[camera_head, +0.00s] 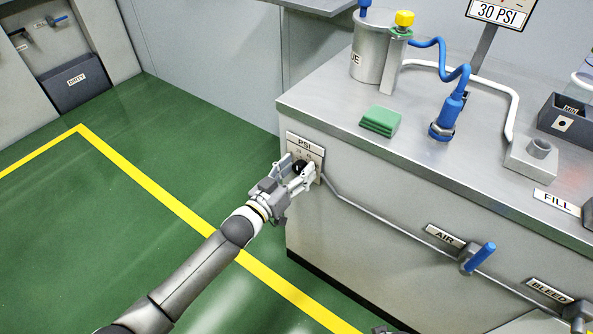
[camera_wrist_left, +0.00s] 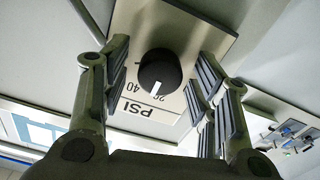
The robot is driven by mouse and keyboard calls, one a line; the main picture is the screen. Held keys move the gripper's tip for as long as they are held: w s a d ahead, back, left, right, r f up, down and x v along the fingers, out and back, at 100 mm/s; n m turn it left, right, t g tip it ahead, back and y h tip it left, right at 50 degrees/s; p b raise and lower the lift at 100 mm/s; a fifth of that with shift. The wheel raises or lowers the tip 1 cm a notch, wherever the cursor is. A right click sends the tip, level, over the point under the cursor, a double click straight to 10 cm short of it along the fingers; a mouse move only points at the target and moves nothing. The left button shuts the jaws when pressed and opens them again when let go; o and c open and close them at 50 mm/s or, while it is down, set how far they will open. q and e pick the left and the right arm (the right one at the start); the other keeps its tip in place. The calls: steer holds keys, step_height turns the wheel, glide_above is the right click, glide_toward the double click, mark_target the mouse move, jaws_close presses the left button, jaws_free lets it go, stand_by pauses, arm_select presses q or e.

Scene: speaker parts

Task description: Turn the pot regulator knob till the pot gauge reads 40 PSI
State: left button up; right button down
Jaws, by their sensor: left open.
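The black regulator knob (camera_wrist_left: 160,72) with a white pointer line sits on a pale plate (camera_wrist_left: 205,22) marked PSI. In the left wrist view the plate is seen upside down, and the pointer points toward the 20 mark, with 40 beside it. My left gripper (camera_head: 298,172) is open, its fingers on either side of the knob; no contact shows in the wrist view. In the head view the knob (camera_head: 299,167) is partly hidden by the fingers. A display (camera_head: 499,12) at the top right reads 30 PSI. The silver pot (camera_head: 370,55) stands on the bench. My right gripper is not identifiable.
The bench top (camera_head: 325,97) holds a green pad (camera_head: 380,121), a blue hose fitting (camera_head: 446,118) and a grey bin (camera_head: 565,118). A pipe and a blue AIR valve handle (camera_head: 481,255) stick out from the bench front. The green floor to the left is clear.

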arm_select(q)
steer(key=c, duration=1)
steer(key=shift+c, duration=0.2)
arm_select(e)
steer(key=shift+r, duration=0.1)
arm_select(q)
steer(key=shift+m+p, duration=0.4)
steer(key=shift+m, duration=1.9)
arm_select(e)
steer(key=shift+s+d+f, duration=0.1)
steer(key=shift+s+f, duration=0.3)
steer(key=shift+f, duration=0.4)
steer(key=shift+s+f, duration=0.4)
steer(key=shift+f, duration=0.4)
arm_select(q)
steer(key=o, duration=1)
steer(key=shift+o, duration=0.2)
